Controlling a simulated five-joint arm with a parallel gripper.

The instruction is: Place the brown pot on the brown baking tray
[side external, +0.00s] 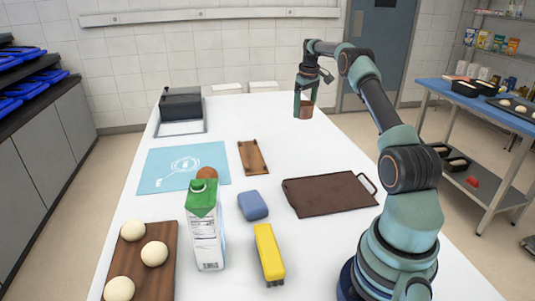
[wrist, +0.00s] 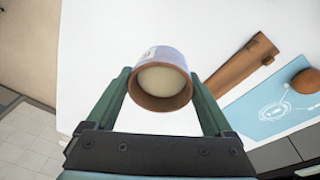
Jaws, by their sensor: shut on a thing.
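The brown pot (side external: 306,111) is at the far end of the white table in the side external view, between the fingers of my gripper (side external: 304,100). It also shows in the wrist view (wrist: 160,104), where its brown rim and pale inside face the camera. My gripper (wrist: 158,98) is shut on the pot, one finger on each side. I cannot tell whether the pot touches the table. The brown baking tray (side external: 328,194) lies flat and empty on the right side of the table, nearer than the pot. It has a handle at its right end.
Dough balls lie on a board (side external: 163,275). The table between pot and tray looks clear.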

